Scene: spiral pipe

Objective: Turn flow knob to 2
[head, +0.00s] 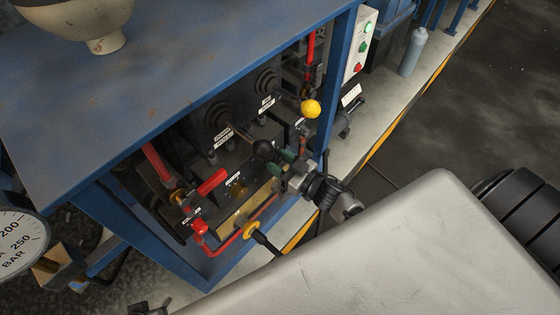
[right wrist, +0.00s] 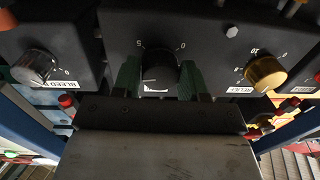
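The black flow knob (right wrist: 160,68) is in the middle of the right wrist view, on a dark panel with a scale showing 5 and 0. Its lower label is mostly covered by my gripper. My right gripper (right wrist: 159,78) has its green fingers on both sides of this knob, with no clear gap. In the head view, my right gripper (head: 281,163) reaches the front of the panel and hides the knob. Which number the knob points at is not clear. My left gripper is not recognisable in either view.
In the head view, a yellow ball (head: 311,108), red handle (head: 212,182) and blue frame (head: 341,75) stand close around my gripper.

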